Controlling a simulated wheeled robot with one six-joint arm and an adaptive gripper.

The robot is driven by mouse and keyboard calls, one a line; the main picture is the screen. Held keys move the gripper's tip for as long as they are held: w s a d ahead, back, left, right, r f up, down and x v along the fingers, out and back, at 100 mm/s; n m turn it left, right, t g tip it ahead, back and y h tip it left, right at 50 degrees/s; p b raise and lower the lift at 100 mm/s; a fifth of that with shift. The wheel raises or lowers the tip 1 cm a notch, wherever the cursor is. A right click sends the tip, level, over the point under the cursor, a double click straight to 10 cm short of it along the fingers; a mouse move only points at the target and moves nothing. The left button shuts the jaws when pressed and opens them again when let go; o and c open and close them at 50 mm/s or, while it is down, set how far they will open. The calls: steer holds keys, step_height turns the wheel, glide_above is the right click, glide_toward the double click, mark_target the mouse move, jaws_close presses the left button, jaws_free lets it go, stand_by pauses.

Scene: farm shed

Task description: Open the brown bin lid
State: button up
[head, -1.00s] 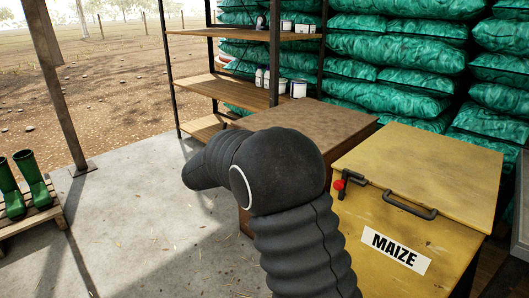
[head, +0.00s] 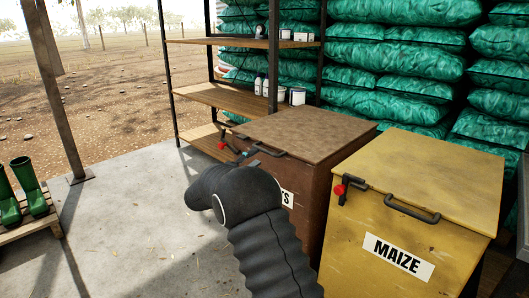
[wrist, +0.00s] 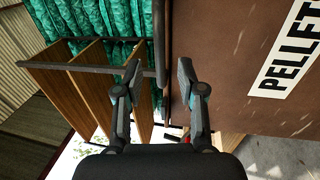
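The brown bin (head: 322,178) stands left of the yellow bin, its flat lid (head: 310,128) lying closed. A dark handle (head: 268,150) is on the lid's front edge, and a latch with a red knob (head: 222,146) is to its left. In the wrist view the brown front (wrist: 225,60) carries a PELLETS label (wrist: 287,55). My gripper (wrist: 157,80) is open, its fingers apart near the lid edge. A dark bar, apparently the handle (wrist: 160,35), ends between the fingertips; I cannot tell whether they touch it. My arm hides part of the bin front in the head view.
The yellow MAIZE bin (head: 415,190) stands close on the right, with its own handle and red-knobbed latch. Shelves (head: 225,96) with small containers stand behind. Green sacks (head: 395,60) are stacked at the back. Boots (head: 28,185) stand on a pallet at left. The concrete floor between is clear.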

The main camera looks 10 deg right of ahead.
mark_target(264, 149)
steer(key=x, duration=0.6)
jaws_close()
